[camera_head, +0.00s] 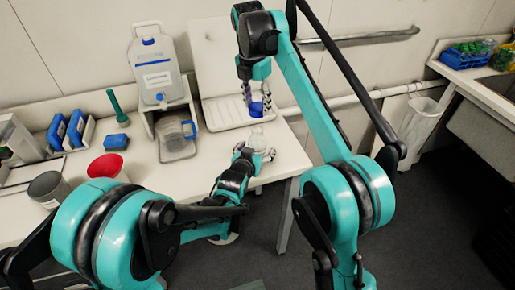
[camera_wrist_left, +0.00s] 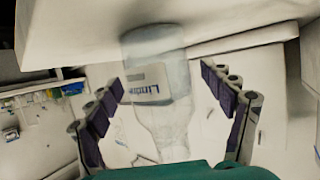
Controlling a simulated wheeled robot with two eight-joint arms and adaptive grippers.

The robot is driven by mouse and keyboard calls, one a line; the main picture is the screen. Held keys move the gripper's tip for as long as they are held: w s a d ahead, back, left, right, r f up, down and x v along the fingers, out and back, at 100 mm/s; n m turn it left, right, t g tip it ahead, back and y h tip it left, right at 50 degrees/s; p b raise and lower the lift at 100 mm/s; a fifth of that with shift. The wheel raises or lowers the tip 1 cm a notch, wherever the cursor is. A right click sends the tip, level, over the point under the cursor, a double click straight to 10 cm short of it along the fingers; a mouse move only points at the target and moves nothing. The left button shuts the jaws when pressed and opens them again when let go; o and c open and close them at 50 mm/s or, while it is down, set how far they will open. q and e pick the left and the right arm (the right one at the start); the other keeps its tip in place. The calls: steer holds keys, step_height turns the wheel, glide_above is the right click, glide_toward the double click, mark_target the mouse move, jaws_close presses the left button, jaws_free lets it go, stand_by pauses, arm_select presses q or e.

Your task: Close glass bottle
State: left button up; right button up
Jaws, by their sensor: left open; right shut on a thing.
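The clear glass bottle (camera_head: 257,139) is at the table's right end, largely hidden by my left gripper (camera_head: 256,158). In the left wrist view the bottle (camera_wrist_left: 158,85), with a printed label, lies between the two fingers of that gripper (camera_wrist_left: 165,78). These fingers are open, with a gap showing on both sides of the bottle. My right gripper (camera_head: 256,92) points down above the bottle and is shut on a blue cap (camera_head: 257,108). The cap appears above the bottle, apart from it.
A large jug (camera_head: 157,65) stands on a white stand, with a clear blue-handled pitcher (camera_head: 176,130) below. A white tray (camera_head: 225,118) is behind the bottle. Left are a red bowl (camera_head: 106,167), a grey container (camera_head: 47,187) and blue boxes (camera_head: 76,126).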

mark_target(257, 116)
arm_select(q)
steer(key=c, duration=1.8)
arm_select(e)
steer(key=shift+f, duration=2.5)
steer(key=shift+f, duration=0.1)
steer(key=shift+f, duration=0.8)
steer(key=shift+f, duration=0.55)
arm_select(q)
jaws_close()
